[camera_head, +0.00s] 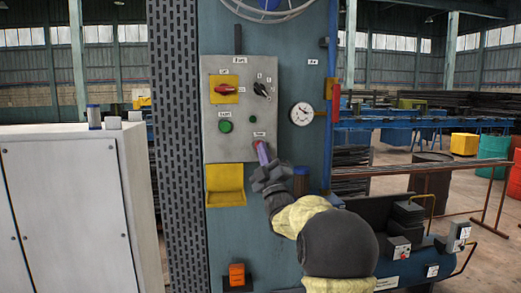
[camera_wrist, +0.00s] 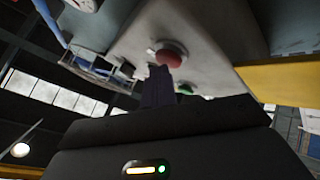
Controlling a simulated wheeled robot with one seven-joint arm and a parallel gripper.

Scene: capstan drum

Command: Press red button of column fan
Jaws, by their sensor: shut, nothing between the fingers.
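The grey control panel (camera_head: 240,75) is fixed on the blue column. A red button (camera_wrist: 169,54) stands out from the panel in the wrist view, just beyond my fingertips. In the head view, my fingers mostly cover the red button at the panel's lower right, under a small label. My gripper (camera_head: 261,153) is shut and empty, its purplish fingers pointing at the panel. The gripper (camera_wrist: 160,72) overlaps the button's lower edge in the wrist view. I cannot tell whether the tips touch it.
The panel also carries a red rotary switch on a yellow plate (camera_head: 224,89), a black switch (camera_head: 261,90) and a green button (camera_head: 225,126). A yellow tray (camera_head: 225,185) sits below, a gauge (camera_head: 302,114) to the right. A white cabinet (camera_head: 70,210) stands left.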

